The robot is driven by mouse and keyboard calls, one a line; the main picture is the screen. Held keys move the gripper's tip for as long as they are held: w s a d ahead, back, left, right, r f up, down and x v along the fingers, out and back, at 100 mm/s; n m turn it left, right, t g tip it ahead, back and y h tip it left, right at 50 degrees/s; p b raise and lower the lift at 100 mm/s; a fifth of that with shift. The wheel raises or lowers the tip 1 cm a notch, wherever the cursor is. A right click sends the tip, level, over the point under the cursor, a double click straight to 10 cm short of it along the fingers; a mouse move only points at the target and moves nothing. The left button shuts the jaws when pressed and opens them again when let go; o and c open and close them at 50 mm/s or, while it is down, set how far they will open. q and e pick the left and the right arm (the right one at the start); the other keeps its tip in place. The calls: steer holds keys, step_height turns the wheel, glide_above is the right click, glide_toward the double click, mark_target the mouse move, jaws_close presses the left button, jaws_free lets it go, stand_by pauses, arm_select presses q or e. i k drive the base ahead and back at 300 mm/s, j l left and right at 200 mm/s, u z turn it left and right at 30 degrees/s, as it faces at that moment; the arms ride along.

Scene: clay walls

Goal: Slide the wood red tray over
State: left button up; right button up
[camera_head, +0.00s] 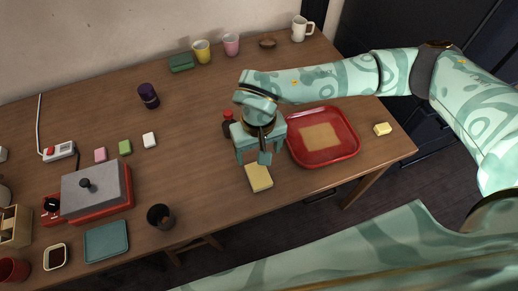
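The red tray (350,150) lies on the right part of the wooden table, near its front edge. Its bottom shows a lighter, wood-coloured square. My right gripper (261,153) comes in from the right and points down, just left of the tray's left rim. Its fingers look spread, with nothing seen between them. I cannot tell whether the nearer finger touches the tray. My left gripper is not in view.
A yellow sponge (259,178) lies just in front of my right gripper, and a dark red bottle (228,124) stands behind it. A yellow block (382,129) lies right of the tray. The table (200,185) is bare left of the sponge. A dark cup (160,216) stands near the front edge.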

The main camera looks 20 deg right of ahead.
mark_target(318, 137)
steer(key=z, duration=1.15)
